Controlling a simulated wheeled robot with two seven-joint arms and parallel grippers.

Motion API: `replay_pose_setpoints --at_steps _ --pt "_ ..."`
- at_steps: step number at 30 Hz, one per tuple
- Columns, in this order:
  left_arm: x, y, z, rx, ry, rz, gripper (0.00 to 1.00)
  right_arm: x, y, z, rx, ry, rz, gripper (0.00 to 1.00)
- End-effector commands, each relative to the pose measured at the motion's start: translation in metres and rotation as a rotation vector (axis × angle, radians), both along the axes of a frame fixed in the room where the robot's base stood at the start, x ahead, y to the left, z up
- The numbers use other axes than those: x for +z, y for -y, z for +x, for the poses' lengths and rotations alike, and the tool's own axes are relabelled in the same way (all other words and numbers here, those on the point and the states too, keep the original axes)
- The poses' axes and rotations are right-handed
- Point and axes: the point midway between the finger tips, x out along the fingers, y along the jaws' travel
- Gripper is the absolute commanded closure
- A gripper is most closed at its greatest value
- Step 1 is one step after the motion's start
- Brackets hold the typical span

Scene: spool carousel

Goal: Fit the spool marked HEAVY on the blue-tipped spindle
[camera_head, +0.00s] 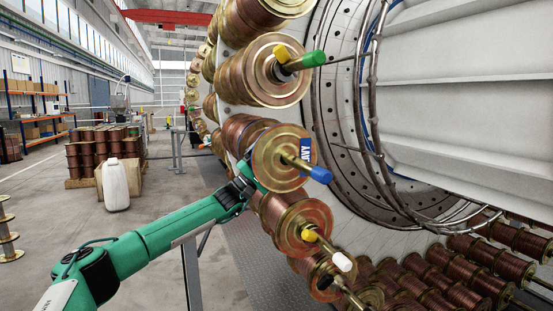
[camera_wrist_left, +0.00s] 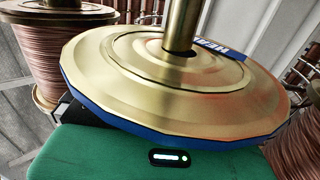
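The HEAVY spool (camera_head: 271,163) has a gold flange with a blue label, partly readable in the head view. It is around the blue-tipped spindle (camera_head: 319,174), whose blue end sticks out past the flange. In the left wrist view the flange (camera_wrist_left: 120,70) fills the picture, with the gold spindle rod (camera_wrist_left: 182,25) coming through its centre. My left gripper (camera_head: 246,173) is at the left side of this spool, close against its rim. Its fingers are hidden behind the flange, so I cannot tell whether they grip it. My right gripper is not in view.
The large white carousel drum (camera_head: 460,80) fills the right. A white jug (camera_head: 115,185) and pallets of spools stand on the floor at left.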

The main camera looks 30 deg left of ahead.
Motion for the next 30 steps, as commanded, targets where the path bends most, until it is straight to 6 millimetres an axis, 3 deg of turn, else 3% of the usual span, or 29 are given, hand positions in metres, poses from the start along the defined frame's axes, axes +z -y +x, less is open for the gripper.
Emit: replay_pose_setpoints --at_steps 2,8,21,30 --pt "-0.011 0.001 0.003 0.002 -0.02 0.004 0.0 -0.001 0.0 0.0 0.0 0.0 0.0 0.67" --pt "-0.016 -0.006 -0.004 0.003 -0.016 0.003 0.0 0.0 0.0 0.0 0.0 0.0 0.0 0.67" --pt "-0.07 -0.049 -0.06 0.002 -0.009 0.002 0.0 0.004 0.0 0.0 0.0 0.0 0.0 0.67" --pt "-0.089 -0.064 -0.08 0.001 -0.003 0.001 0.0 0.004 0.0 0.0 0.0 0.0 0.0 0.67"
